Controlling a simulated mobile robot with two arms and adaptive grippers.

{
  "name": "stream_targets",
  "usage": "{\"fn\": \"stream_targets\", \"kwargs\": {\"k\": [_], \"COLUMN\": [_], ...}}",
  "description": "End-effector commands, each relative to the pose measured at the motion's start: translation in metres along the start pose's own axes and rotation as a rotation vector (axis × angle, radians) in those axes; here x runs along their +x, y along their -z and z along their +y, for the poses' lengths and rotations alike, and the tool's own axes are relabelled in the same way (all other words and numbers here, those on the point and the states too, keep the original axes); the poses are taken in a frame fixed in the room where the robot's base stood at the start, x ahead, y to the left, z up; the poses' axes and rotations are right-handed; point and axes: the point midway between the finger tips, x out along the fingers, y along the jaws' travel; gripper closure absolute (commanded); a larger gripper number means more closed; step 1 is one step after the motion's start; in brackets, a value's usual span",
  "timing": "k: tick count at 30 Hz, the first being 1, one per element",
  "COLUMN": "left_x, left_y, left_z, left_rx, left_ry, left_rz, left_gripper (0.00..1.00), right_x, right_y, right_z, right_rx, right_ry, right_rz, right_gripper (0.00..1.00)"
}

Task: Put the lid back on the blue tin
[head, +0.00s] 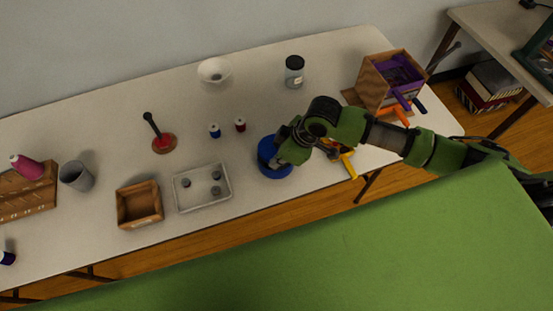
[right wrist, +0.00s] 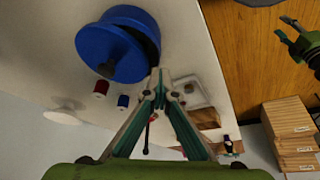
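The blue tin (head: 275,171) stands near the table's front edge, left of my right gripper. My right gripper (head: 283,155) is over the tin's right side. In the wrist view the fingertips of this gripper (right wrist: 159,78) come together at the tin's edge; any grip there is hidden. My left gripper (right wrist: 286,30) shows at the right wrist view's edge, fingers apart and empty.
A grey tray (head: 202,207) and wooden box (head: 139,221) stand left of the tin. Blue (head: 214,133) and red (head: 240,125) spools stand behind it. A wooden crate (head: 372,83) stands at right.

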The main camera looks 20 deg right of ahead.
Motion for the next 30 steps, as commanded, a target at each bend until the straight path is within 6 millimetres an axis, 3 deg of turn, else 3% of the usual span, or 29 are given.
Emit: {"fn": "stream_targets", "kwargs": {"k": [30], "left_x": [-0.017], "left_y": [0.002], "left_z": [0.0], "left_rx": [-0.001], "left_ry": [0.0], "left_rz": [0.001], "left_gripper": [0.62], "right_x": [-0.005], "right_y": [0.001], "right_z": [-0.017], "right_rx": [0.0], "right_ry": [0.0], "right_rz": [0.001], "right_gripper": [1.0]}}
